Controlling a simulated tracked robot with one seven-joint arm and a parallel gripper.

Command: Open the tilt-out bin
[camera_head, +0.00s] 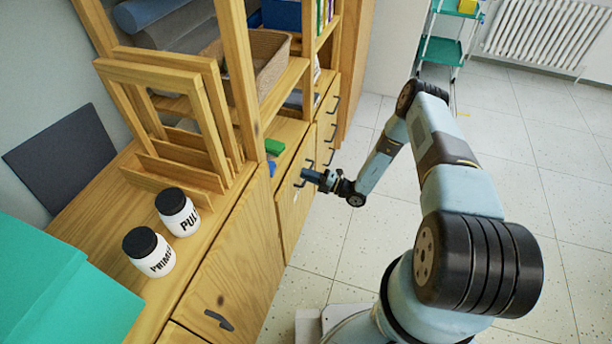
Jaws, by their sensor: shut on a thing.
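The wooden cabinet runs along the left, and its tilt-out bin front (292,208) faces the open floor. A dark handle (300,181) sits near the top of that front. My gripper (306,177) is at this handle and shut on it. The gripper is small in the view, so the exact finger contact is hard to make out. The bin front looks about flush with the cabinet, though its upper edge is partly hidden by the gripper.
Another wooden front (225,290) with a dark handle (219,320) is nearer. Several drawers with dark handles are farther back. Two white jars (177,212) and wooden frames (165,110) stand on the cabinet top. The tiled floor (320,240) beside the cabinet is clear.

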